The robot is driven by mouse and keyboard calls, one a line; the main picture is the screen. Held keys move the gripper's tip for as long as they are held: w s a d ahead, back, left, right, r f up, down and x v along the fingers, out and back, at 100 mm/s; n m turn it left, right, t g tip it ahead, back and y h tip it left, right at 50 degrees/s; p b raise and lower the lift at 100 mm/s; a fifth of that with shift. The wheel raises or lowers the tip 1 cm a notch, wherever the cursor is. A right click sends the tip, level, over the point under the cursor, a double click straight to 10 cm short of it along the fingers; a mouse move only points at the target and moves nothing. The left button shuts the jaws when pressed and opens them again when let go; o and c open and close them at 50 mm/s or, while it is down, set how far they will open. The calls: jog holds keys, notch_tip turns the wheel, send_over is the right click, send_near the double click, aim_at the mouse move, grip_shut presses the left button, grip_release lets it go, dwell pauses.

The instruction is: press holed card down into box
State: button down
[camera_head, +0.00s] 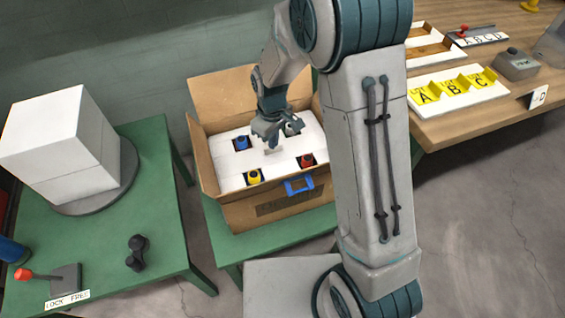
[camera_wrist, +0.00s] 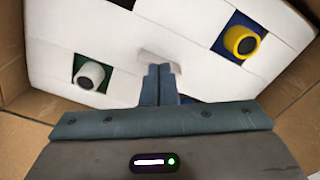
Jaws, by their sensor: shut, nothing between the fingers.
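An open cardboard box (camera_head: 283,212) stands on a green bench, flaps up. A white card (camera_head: 226,161) with square holes lies inside it, below the rim at the back; it fills most of the wrist view (camera_wrist: 190,25). Blue (camera_head: 241,143), yellow (camera_head: 253,176) and red (camera_head: 306,160) capped pieces show in the holes. A white piece (camera_wrist: 90,75) and the yellow piece (camera_wrist: 242,42) show in the wrist view. My gripper (camera_head: 271,146) is shut and empty over the card's middle, its tips (camera_wrist: 158,68) beside a small pale tab (camera_wrist: 160,58). I cannot tell whether they touch the card.
A blue handle or latch (camera_head: 299,186) is on the box front. Left, a green table (camera_head: 110,235) bears white blocks (camera_head: 62,145) on a round turntable and a dark knobbed piece (camera_head: 137,252). Right, a wooden table (camera_head: 500,60) holds a yellow A-B-C rack (camera_head: 452,90).

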jog(key=shift+f, duration=0.4)
jog(key=shift+r, duration=0.2)
notch_tip(320, 180, up, 8)
jog(key=p, duration=0.5)
jog(key=shift+p, duration=0.35)
jog(key=s+d+r+m+t+p, duration=0.1)
jog(key=s+d+r+m+p, duration=0.3)
jog(key=s+d+r, duration=0.3)
jog(key=s+d+r+m+t+p, duration=0.1)
jog(key=s+d+r+m+p, duration=0.3)
jog(key=s+r, duration=0.7)
notch_tip(320, 180, up, 7)
jog(key=d+m, duration=0.1)
jog(key=d, duration=0.1)
jog(key=shift+s+d+f+t+p, duration=0.15)
jog(key=shift+s+d+t+p, duration=0.2)
jog(key=shift+d+t+p, duration=0.05)
